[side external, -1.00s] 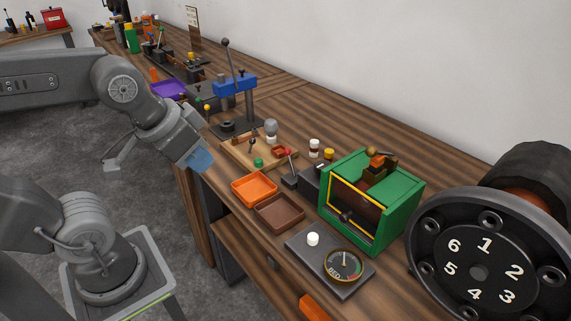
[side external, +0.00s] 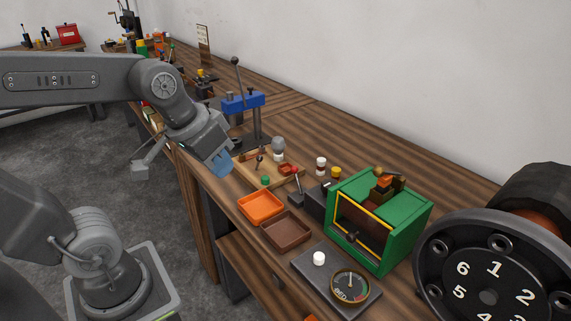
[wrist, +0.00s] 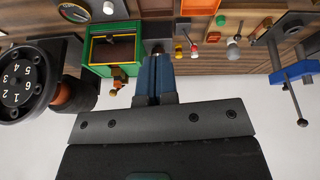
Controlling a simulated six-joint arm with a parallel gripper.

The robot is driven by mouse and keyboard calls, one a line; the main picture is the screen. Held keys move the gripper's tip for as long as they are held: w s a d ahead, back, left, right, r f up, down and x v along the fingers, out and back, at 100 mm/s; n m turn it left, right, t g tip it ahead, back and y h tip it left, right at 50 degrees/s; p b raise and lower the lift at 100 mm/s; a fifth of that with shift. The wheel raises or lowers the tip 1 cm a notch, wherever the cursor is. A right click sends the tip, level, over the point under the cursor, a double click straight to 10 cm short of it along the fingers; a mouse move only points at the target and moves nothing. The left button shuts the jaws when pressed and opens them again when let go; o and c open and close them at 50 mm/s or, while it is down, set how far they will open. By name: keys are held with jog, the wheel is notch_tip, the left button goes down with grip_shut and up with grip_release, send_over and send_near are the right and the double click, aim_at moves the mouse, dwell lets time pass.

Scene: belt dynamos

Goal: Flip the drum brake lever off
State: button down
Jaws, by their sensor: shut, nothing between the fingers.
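A lever with a red knob (side external: 295,170) stands on a small dark base left of the green housing; it leans up and to the left. It also shows in the wrist view (wrist: 193,47), just right of my fingertips. No label shows whether this is the drum brake lever. A large black drum with white numbers (side external: 463,284) stands at the right, cut by the frame edge; it is at the left in the wrist view (wrist: 17,86). My gripper (side external: 222,169) has blue fingers, shut and empty, left of the red-knobbed lever and apart from it.
The green housing (side external: 412,237) stands between lever and drum. An orange tray (side external: 243,204) and a brown tray (side external: 268,234) lie at the front edge. A gauge plate (side external: 318,276) is in front of the housing. A blue press (side external: 243,103) stands behind my gripper.

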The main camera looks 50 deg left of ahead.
jog(key=w+a+f+n+h, duration=0.1)
jog(key=w+a+n, duration=0.3)
jog(key=w+a, duration=0.4)
jog(key=w+a+f+n+g+h, duration=0.1)
jog(key=w+a+f+n, duration=0.3)
jog(key=w+a, duration=0.4)
jog(key=shift+a+f+g+h, duration=0.3)
jog(key=shift+h, duration=0.3)
jog(key=shift+w, duration=0.1)
send_near(298, 181)
jog(key=a+f, duration=0.1)
jog(key=s+a+f, duration=0.1)
jog(key=f, duration=0.1)
jog(key=s+a+f, duration=0.1)
jog(key=f, duration=0.1)
jog(key=shift+a+f, duration=0.2)
jog(key=shift+a, duration=0.2)
jog(key=shift+w+d+r, duration=0.2)
jog(key=shift+w+d, duration=0.7)
jog(key=shift+w, duration=0.05)
jog(key=shift+w+d, duration=0.45)
